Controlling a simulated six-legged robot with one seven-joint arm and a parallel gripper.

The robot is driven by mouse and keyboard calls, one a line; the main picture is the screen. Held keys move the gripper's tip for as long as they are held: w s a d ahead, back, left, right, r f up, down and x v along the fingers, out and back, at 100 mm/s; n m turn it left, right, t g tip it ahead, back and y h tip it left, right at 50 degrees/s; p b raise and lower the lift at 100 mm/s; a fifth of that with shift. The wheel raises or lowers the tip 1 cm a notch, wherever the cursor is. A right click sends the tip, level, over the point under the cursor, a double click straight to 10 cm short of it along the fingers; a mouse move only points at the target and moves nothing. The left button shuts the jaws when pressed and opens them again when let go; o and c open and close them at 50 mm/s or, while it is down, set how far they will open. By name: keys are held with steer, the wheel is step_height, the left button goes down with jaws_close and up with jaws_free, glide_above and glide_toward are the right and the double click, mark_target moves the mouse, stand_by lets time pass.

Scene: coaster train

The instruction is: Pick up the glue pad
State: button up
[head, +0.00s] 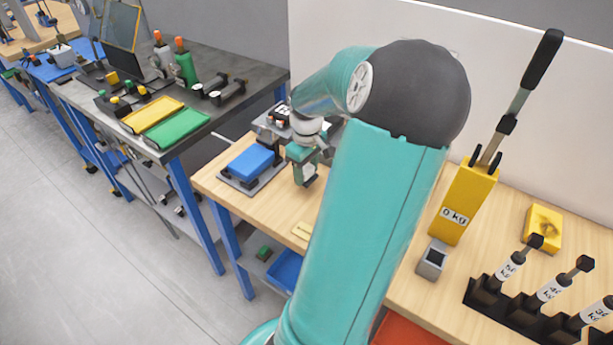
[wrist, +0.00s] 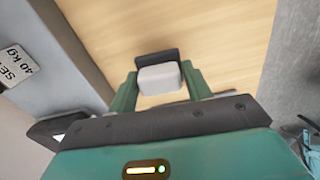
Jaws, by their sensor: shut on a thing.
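My gripper (head: 304,160) is over the far part of the wooden bench, right of a blue block. In the wrist view, its two green fingers (wrist: 160,86) are shut on a small pale grey block with a dark plate on its far side, which I take to be the glue pad (wrist: 158,77). In the head view only its dark lower part (head: 308,181) shows clearly beneath the fingers. It appears to be held above the bench top; the exact gap is hard to tell.
The blue block (head: 251,160) sits on a dark tray. A yellow lever stand marked 0 kg (head: 463,205), a yellow block (head: 543,229) and a black rack with labelled handles (head: 510,312) stand on the right. Bare wood (head: 272,212) lies in front of my gripper.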

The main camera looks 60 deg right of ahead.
steer(key=s+a+r, duration=0.2)
steer(key=a+r, duration=0.8)
steer(key=a, duration=0.4)
